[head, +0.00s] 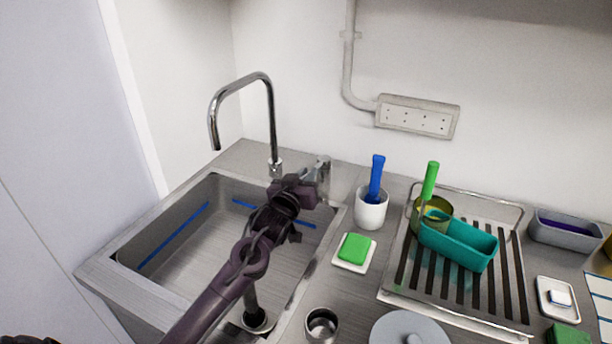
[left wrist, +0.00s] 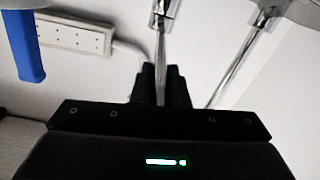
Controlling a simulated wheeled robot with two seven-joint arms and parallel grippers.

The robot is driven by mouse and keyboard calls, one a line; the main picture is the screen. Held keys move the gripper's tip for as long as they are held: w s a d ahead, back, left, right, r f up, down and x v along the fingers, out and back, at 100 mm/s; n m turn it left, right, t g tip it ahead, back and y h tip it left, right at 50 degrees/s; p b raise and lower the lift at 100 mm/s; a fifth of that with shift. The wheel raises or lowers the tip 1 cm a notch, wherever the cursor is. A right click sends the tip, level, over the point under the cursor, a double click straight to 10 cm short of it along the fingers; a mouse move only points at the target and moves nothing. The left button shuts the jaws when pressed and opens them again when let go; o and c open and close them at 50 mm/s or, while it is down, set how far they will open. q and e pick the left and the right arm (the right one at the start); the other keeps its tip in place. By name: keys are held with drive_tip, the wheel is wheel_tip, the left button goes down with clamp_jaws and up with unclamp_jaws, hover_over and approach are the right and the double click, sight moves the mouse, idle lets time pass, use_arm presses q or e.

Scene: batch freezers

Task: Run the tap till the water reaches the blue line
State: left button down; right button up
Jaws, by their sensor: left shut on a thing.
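The steel sink basin (head: 215,250) has a blue line (head: 178,235) around its inner walls. I see no water surface in it and no stream below the spout. The chrome tap (head: 270,110) arches over the basin from its back edge. My left gripper (head: 308,182) is at the tap's base and partly hides the fittings there. In the left wrist view its dark fingers (left wrist: 160,82) are shut on a thin chrome tap lever (left wrist: 160,50). The spout pipe (left wrist: 240,62) shows to the right there. My right gripper is not in view.
Right of the sink are a white cup with a blue-handled tool (head: 371,210), a green sponge on a white dish (head: 354,247) and a drying rack (head: 455,300) holding a teal tub (head: 458,243). A metal cup (head: 322,326) stands near the front.

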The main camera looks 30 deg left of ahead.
use_arm(q)
drive_tip(key=shift+w+d+n+g+y+b, duration=0.15)
drive_tip(key=shift+d+n+g+y, duration=0.1)
drive_tip(key=shift+d+n+y, duration=0.7)
drive_tip(key=shift+w+d+n+g+y+b, duration=0.2)
drive_tip(key=shift+d+n+y, duration=0.3)
drive_tip(key=shift+y, duration=0.75)
drive_tip(key=shift+s, duration=0.1)
drive_tip(key=c, duration=1.4)
unclamp_jaws()
drive_tip(key=b+v, duration=0.1)
drive_tip(key=v, duration=0.6)
drive_tip(key=shift+s+d, duration=0.2)
drive_tip(key=shift+s, duration=0.15)
